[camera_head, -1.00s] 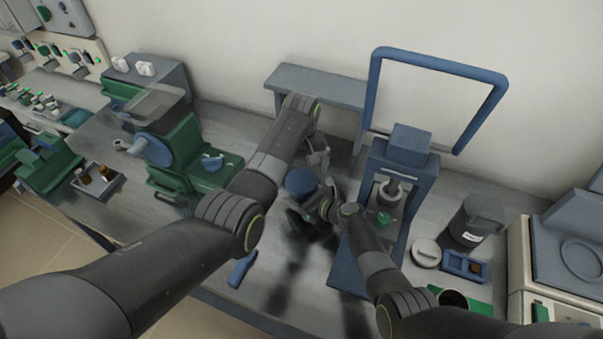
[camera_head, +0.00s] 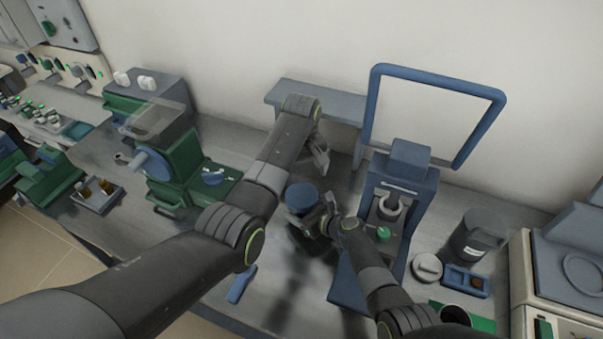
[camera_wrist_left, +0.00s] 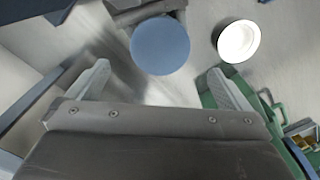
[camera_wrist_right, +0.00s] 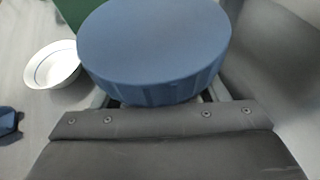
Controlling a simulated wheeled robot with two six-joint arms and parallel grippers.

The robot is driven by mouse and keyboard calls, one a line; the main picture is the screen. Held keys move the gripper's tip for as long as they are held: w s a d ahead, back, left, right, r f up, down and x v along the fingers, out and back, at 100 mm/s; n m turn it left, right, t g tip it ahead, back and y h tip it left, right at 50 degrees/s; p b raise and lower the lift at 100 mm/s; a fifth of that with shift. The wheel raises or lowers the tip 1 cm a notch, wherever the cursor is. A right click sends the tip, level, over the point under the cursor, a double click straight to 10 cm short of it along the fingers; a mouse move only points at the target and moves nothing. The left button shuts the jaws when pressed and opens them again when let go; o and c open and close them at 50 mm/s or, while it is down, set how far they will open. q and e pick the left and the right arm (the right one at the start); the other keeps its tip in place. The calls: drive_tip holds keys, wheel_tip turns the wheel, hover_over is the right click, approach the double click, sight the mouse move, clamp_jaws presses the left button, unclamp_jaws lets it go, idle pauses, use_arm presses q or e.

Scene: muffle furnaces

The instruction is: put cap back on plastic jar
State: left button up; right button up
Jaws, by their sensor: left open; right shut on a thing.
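The blue round cap (camera_head: 301,197) is near the middle of the bench in the head view. It fills the top of the right wrist view (camera_wrist_right: 155,45), its ribbed edge between my right fingers. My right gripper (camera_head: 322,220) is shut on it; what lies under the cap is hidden. A white round open vessel, which looks like the jar, (camera_wrist_left: 238,41) stands beside the cap in the left wrist view and at the left of the right wrist view (camera_wrist_right: 52,64). My left gripper (camera_head: 318,158) is open and empty, behind the cap in the head view.
A green machine (camera_head: 180,150) stands to the left, a blue press (camera_head: 405,180) to the right. A grey shelf (camera_head: 320,100) is at the back. A dark canister (camera_head: 475,235) and pale round lid (camera_head: 428,267) are at the right. A blue tool (camera_head: 241,284) lies near the front edge.

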sight(301, 195)
use_arm(q)
drive_tip(key=shift+f, duration=4)
drive_tip(key=c, duration=1.1)
drive_tip(key=shift+o, duration=0.2)
drive_tip(key=shift+m, duration=1.7)
drive_tip(key=o, duration=1.1)
drive_tip(key=shift+c, duration=0.2)
drive_tip(key=shift+r, duration=2.25)
